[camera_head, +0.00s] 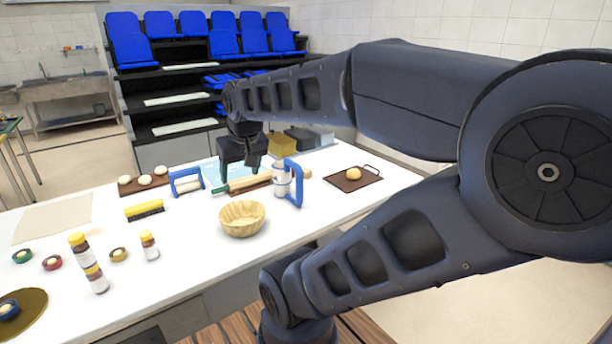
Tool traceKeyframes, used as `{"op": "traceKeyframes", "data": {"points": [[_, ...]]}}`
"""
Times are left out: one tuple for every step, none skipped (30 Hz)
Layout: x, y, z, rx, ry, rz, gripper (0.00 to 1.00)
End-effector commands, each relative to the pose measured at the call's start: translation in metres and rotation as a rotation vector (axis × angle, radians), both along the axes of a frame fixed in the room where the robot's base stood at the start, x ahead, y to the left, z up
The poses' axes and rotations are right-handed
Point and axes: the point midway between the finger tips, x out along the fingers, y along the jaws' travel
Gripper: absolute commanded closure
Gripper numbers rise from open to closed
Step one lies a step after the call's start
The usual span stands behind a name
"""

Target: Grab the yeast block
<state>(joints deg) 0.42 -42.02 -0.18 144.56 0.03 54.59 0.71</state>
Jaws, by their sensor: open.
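I cannot pick out the yeast block with certainty. A yellowish block-like shape (284,146) at the back of the white table, just right of my gripper, may be it, but it is small and partly covered. My gripper (241,166) points down over the back middle of the table, above a light blue mat (211,170) and near a rolling pin (243,183). It looks empty. The arm and gripper hide part of the table behind them.
A board (339,186) bears a bun at right.

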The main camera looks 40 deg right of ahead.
Motion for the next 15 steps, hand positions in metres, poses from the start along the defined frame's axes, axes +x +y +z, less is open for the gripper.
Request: {"op": "traceKeyframes", "data": {"points": [[0.009,-0.003,0.002,0.007,0.005,-0.018,0.34],[0.014,-0.006,0.004,0.013,0.007,-0.033,0.34],[0.023,-0.01,0.006,0.02,0.011,-0.055,0.34],[0.03,-0.013,0.008,0.027,0.012,-0.073,0.34],[0.038,-0.017,0.009,0.034,0.016,-0.093,0.34],[0.048,-0.022,0.011,0.042,0.019,-0.12,0.34],[0.056,-0.026,0.012,0.049,0.022,-0.141,0.34],[0.064,-0.031,0.013,0.056,0.023,-0.162,0.34],[0.075,-0.037,0.014,0.063,0.026,-0.189,0.34],[0.082,-0.041,0.015,0.069,0.028,-0.211,0.34],[0.09,-0.045,0.016,0.074,0.03,-0.23,0.34],[0.1,-0.052,0.016,0.081,0.034,-0.259,0.34],[0.109,-0.057,0.016,0.086,0.035,-0.279,0.34],[0.116,-0.062,0.016,0.091,0.036,-0.3,0.34],[0.127,-0.069,0.015,0.096,0.038,-0.328,0.34]]}}
